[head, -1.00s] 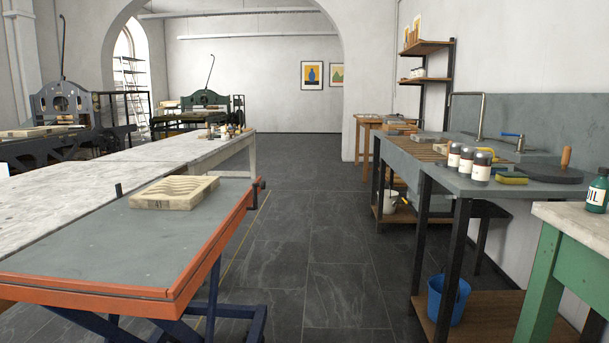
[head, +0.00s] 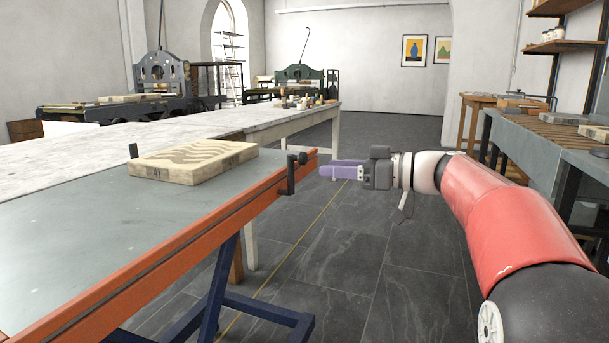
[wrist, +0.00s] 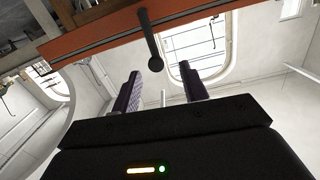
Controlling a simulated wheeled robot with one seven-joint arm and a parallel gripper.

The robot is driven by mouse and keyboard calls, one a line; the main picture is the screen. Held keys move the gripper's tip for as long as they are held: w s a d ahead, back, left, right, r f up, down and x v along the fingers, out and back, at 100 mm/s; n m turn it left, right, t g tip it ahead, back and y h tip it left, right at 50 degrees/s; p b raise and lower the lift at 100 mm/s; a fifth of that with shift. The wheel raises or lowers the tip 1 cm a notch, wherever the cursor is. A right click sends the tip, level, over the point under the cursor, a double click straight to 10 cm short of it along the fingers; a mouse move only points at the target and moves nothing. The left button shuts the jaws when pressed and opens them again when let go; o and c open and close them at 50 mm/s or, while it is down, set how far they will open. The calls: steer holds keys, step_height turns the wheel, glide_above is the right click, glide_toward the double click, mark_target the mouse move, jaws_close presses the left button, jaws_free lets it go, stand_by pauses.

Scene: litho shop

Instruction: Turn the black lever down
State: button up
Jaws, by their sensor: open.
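The black lever (head: 291,174) is on the right side of the orange-edged table, near its far corner. It stands roughly upright, with a round knob near its upper end. In the wrist view the black lever (wrist: 151,42) projects from the orange edge at the top of the picture, its rounded end ahead of and between the lines of the fingers. My gripper (head: 328,168) is open and empty, just right of the lever at about knob height. Its purple fingers point left toward the lever, with a small gap. The wrist view shows both fingers (wrist: 160,88) apart.
The grey-topped table has an orange rim (head: 180,248) and carries a pale patterned stone block (head: 192,161) near the lever. A long pale table (head: 240,119) stands behind it. A workbench (head: 535,143) is at the right. The dark tiled floor (head: 345,235) between is clear.

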mark_target(306, 159)
steer(key=shift+n+y, duration=0.4)
steer(key=x, duration=0.5)
steer(key=w+x, duration=0.1)
steer(key=x, duration=0.2)
steer(key=shift+w+d+r, duration=0.1)
steer(key=shift+d+r, duration=0.1)
steer(key=shift+r, duration=0.15)
jaws_close()
